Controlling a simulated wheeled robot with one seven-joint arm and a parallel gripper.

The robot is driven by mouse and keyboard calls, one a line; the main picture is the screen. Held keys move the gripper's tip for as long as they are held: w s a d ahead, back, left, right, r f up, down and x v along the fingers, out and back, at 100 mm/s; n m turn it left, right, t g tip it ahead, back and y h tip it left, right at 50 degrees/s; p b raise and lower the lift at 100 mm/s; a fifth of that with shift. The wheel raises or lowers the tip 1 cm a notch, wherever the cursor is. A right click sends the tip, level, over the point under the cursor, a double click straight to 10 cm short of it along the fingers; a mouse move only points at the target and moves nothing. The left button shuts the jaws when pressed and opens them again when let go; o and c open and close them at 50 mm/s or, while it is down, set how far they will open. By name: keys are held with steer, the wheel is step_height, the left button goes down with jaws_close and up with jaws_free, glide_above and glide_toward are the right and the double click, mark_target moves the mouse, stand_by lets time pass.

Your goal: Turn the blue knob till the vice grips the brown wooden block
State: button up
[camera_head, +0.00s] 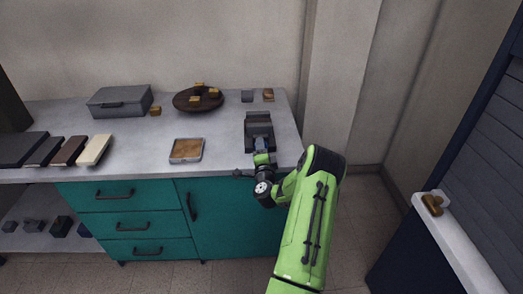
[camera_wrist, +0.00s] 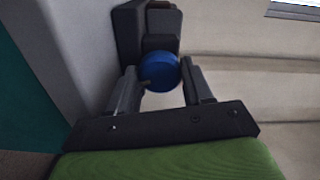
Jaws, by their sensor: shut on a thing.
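The dark grey vice (camera_head: 259,134) stands near the right end of the counter, and its dark body also shows in the wrist view (camera_wrist: 128,35). The round blue knob (camera_wrist: 160,68) is at the vice's near end, between my two fingers. My gripper (camera_wrist: 162,86) is shut on the knob, one finger on each side; in the head view my gripper (camera_head: 262,160) is at the counter's front edge. I cannot clearly make out a brown wooden block between the vice jaws. A small brown block (camera_head: 268,95) lies behind the vice.
A grey block (camera_head: 247,96) lies behind the vice. A round brown tray (camera_head: 184,104) with several small pieces, a grey box (camera_head: 119,101), a framed tile (camera_head: 187,150) and flat sample slabs (camera_head: 94,150) are further left. A wall pillar rises to the right.

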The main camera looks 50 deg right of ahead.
stand_by(0.4)
steer(key=o, duration=1)
steer(key=shift+o, duration=0.2)
